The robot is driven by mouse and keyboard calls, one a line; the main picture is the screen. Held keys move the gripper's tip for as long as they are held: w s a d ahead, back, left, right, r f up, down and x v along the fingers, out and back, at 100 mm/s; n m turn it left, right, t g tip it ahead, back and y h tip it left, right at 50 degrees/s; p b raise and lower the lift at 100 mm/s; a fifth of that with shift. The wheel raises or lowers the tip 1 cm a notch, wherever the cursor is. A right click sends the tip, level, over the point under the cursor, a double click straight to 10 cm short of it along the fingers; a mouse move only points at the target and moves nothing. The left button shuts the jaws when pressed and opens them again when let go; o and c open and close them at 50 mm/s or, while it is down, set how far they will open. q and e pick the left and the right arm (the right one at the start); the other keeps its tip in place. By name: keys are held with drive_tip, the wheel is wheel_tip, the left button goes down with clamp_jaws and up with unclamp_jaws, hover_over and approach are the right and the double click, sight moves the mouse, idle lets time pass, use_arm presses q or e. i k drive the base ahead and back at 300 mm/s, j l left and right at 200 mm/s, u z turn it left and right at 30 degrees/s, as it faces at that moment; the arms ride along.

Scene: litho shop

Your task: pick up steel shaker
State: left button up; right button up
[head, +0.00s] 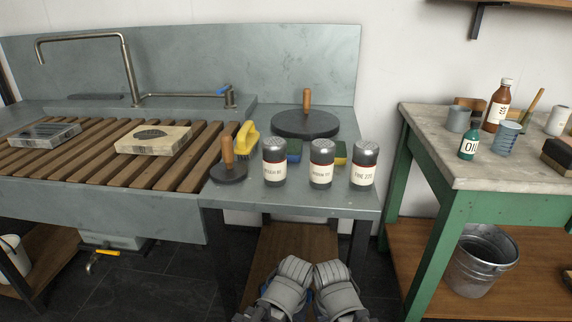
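Three steel shakers with domed perforated lids and cream labels stand upright in a row near the front edge of the grey counter. They are the left shaker (274,162), the middle shaker (321,164) and the right shaker (364,165). The right label seems to read 220; the other labels are too small to read surely. My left gripper (293,273) and my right gripper (331,274) appear as grey ribbed shapes close together at the bottom, below and apart from the shakers. Their fingertips cannot be made out, and nothing held shows.
A wooden-handled disc (229,171) and yellow brush (246,139) stand left of the shakers. Sponges (294,150) and a large handled disc (305,124) are behind. The slatted sink (60,161) is left. A green bench (452,205) with bottles and cups is right, beyond a gap.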

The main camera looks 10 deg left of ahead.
sight(274, 148)
drive_tip(key=u, duration=1.7)
drive_tip(key=z, duration=1.4)
drive_tip(key=k+j+z, duration=0.55)
drive_tip(key=k+z, duration=0.3)
drive_tip(key=i, duration=0.05)
